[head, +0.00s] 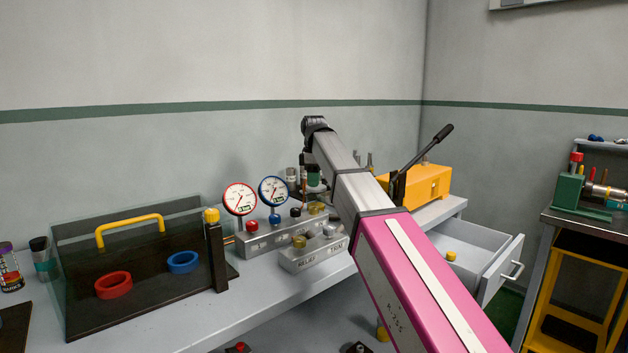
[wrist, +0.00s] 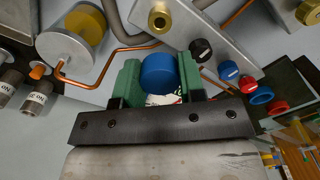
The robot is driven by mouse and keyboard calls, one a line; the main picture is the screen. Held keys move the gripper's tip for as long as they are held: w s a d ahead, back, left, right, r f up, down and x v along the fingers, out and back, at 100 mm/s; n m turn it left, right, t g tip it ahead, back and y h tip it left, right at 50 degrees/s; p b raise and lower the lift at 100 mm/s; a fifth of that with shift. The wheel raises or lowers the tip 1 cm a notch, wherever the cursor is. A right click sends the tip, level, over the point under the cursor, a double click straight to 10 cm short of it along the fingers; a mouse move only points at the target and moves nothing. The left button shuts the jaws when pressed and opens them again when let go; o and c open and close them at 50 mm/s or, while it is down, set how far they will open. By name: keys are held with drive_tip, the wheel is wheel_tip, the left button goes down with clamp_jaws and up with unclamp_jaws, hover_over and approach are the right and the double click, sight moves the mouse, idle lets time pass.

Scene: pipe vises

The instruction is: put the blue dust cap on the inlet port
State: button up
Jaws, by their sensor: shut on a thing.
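In the wrist view, my gripper (wrist: 158,62) has its two green fingers closed on a round blue cap (wrist: 158,76), which sits between them. A scrap of white shows just below the cap. A grey metal block (wrist: 185,28) lies close beyond the fingertips, with a brass port (wrist: 159,19) on it, apart from the cap. I cannot tell which fitting is the inlet port, as no such label is readable. In the head view, the grey block (head: 262,243) stands on the bench, and my arm largely hides the gripper area.
A black knob (wrist: 201,50) and copper tubing (wrist: 115,50) are near the fingers. Two gauges (head: 239,198) (head: 273,191) rise behind the block. A glass case (head: 85,263) is left; an open drawer (head: 490,252) is right.

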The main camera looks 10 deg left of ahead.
drive_tip(key=shift+f, duration=0.1)
drive_tip(key=shift+f, duration=2.8)
drive_tip(key=shift+f, duration=1.3)
drive_tip(key=o, duration=1)
wheel_tip(320, 180, up, 11)
drive_tip(key=shift+f, duration=0.15)
